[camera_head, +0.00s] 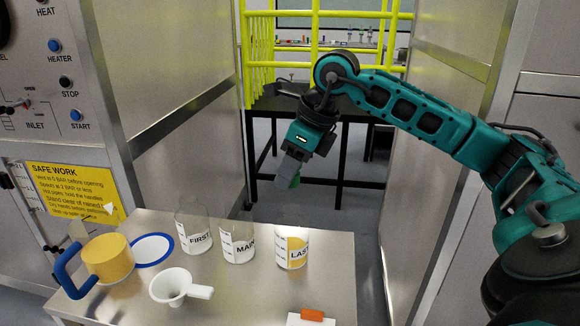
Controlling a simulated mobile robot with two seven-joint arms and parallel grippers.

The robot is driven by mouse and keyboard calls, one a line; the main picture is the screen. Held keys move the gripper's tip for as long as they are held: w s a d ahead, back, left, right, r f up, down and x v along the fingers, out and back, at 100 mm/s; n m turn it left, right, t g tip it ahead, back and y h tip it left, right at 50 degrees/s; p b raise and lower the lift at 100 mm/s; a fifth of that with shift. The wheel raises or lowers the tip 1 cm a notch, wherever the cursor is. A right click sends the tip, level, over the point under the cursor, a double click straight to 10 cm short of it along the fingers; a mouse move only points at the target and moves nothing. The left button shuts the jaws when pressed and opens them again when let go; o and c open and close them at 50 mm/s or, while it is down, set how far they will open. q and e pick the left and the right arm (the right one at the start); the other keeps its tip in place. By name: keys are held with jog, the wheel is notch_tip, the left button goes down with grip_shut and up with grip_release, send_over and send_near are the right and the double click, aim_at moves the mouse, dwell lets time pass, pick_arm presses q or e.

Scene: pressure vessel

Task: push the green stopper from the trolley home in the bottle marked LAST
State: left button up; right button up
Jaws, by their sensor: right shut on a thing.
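The bottle marked LAST (298,262) stands upright on the steel trolley top (240,300), with yellow showing around its label. My right gripper (288,174) is above and behind it in the picture, pointing down, clear of the bottle. It is shut on the green stopper (296,181), which is mostly hidden by the fingers. The stopper is apart from the bottle. My left gripper is not in view.
Bottles marked FIRST (199,243) and MAIN (239,247) stand left of LAST. A white funnel (171,285), a blue-rimmed disc (152,249), a yellow pot (108,258) with a blue handle and an orange-topped white item (312,315) share the trolley. Cabinet walls flank it.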

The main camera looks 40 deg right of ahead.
aim_at(295, 186)
notch_tip(295, 186, down, 3)
jog(key=shift+b, duration=1.05)
jog(key=shift+f+b, duration=0.5)
jog(key=shift+f, duration=0.35)
pick_arm(q)
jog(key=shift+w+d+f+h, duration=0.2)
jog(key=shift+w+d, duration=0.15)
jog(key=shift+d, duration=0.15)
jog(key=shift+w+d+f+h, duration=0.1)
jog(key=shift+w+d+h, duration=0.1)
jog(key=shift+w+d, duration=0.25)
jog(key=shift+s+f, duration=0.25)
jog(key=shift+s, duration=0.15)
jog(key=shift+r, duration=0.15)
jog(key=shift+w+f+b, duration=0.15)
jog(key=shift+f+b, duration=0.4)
jog(key=shift+b, duration=0.05)
pick_arm(e)
jog(key=shift+f, duration=0.7)
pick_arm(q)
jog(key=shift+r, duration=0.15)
pick_arm(e)
jog(key=shift+r, duration=0.1)
